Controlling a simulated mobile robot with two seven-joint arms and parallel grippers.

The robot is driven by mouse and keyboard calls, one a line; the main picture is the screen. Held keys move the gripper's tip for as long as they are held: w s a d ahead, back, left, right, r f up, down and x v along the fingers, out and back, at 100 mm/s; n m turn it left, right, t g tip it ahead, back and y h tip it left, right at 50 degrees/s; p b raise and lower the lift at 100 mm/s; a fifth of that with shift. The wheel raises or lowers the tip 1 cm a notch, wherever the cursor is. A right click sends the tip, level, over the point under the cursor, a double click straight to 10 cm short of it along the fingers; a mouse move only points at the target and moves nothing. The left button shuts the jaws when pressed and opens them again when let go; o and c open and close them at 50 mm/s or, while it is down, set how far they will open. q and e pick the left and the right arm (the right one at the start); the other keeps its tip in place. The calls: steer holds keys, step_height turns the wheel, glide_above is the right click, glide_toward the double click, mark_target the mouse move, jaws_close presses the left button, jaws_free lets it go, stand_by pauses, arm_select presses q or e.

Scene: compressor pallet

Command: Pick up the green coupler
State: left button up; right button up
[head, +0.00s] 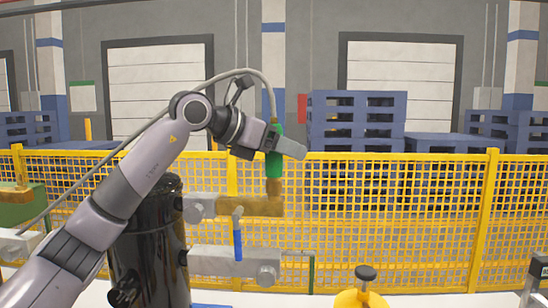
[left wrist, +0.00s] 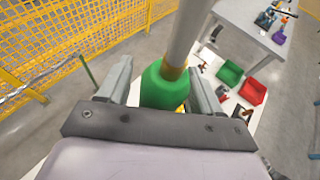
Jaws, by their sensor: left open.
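The green coupler (head: 274,164) stands upright on top of a brass elbow pipe (head: 262,206), with a grey hose (head: 262,78) running up from its top. My left gripper (head: 284,146) is at the coupler's upper part with its jaws open. In the left wrist view the coupler (left wrist: 160,90) is between the two fingers of my left gripper (left wrist: 160,84), with the hose rising out of it. The fingers hide part of the coupler in the head view. My right gripper is not in view.
A black tank (head: 150,262) stands left of the pipe. A blue-handled valve (head: 238,238) is below the coupler. A yellow fence (head: 400,225) runs behind. A yellow object with a black knob (head: 364,274) is at lower right. Green (left wrist: 230,73) and red (left wrist: 253,91) bins lie beyond.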

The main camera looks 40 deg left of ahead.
arm_select(q)
steer(key=c, duration=1.2)
steer(key=shift+r, duration=0.1)
